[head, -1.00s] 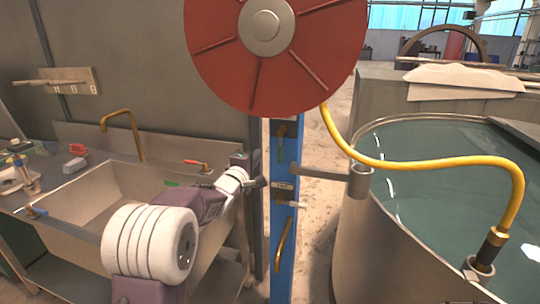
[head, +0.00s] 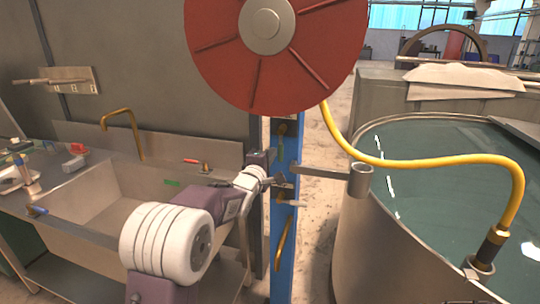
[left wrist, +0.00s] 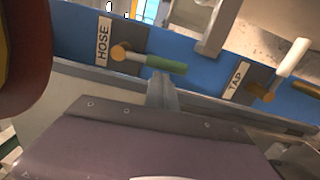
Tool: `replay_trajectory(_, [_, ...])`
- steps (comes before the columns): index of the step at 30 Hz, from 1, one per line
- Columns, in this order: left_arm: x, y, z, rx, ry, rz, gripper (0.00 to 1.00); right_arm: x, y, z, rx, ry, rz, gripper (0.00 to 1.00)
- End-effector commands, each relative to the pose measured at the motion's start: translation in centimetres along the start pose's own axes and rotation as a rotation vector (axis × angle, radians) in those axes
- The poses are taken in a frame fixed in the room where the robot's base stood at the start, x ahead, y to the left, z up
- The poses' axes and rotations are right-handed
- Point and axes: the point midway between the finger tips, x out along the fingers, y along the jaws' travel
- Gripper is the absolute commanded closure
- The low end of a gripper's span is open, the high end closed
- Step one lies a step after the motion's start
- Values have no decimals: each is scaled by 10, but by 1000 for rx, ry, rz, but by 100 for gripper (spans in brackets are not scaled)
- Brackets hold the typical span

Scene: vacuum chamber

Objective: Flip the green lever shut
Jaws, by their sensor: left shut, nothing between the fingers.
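The green lever (head: 281,149) is on the upper part of the blue post (head: 283,245), below the red reel. It points down along the post from a brass pivot. In the left wrist view the green lever (left wrist: 166,64) extends from its brass pivot beside the HOSE label (left wrist: 103,39). My left gripper (head: 284,184) is shut and empty in front of the post, lower than the lever. In the left wrist view its fingers (left wrist: 160,82) end close to the lever's edge; I cannot tell if they touch. My right gripper is not in view.
A white-handled lever (left wrist: 292,57) sits by the TAP label (left wrist: 236,80), below the green one on the post. A grey bracket arm (head: 320,172) juts right from the post. The red reel (head: 300,60) hangs above, with a yellow hose (head: 430,163). A sink (head: 85,200) stands left.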

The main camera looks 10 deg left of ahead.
Motion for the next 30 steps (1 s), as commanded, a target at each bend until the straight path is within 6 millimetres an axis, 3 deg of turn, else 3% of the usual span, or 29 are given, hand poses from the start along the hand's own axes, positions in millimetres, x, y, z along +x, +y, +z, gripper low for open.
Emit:
replay_trajectory(14, [1, -4, 11, -141, -3, 5, 100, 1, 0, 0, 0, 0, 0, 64])
replay_trajectory(30, [2, -5, 46, -636, -5, 32, 100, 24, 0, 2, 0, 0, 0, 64])
